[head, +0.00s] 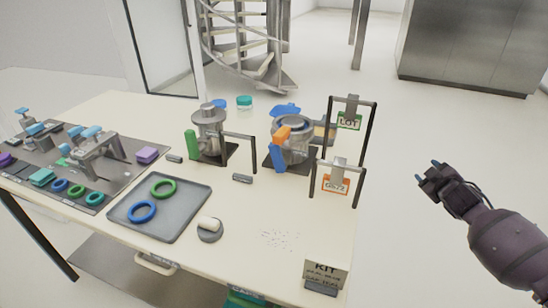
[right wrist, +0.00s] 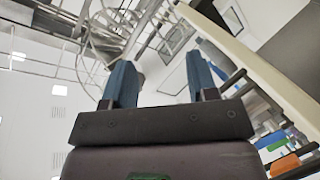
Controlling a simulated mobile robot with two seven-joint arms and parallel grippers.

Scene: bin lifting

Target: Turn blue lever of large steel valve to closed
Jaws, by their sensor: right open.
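The steel valve with the blue lever (head: 278,157) stands on a dark base toward the right end of the table. Its round steel body (head: 295,148) has an orange piece (head: 282,133) at the top of the lever. The blue lever slants down along the body's left front side. My right gripper (head: 428,170) is open and empty, off the table's right side and well apart from the valve. In the right wrist view its two blue fingers (right wrist: 160,80) are spread with nothing between them. My left gripper is not in view.
A second steel valve with a green lever (head: 192,145) stands to the left. Dark frames with a LOT tag (head: 349,120) and an orange-edged tag (head: 336,184) stand right of the blue-lever valve. A grey tray (head: 180,218) holds rings. The floor right of the table is clear.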

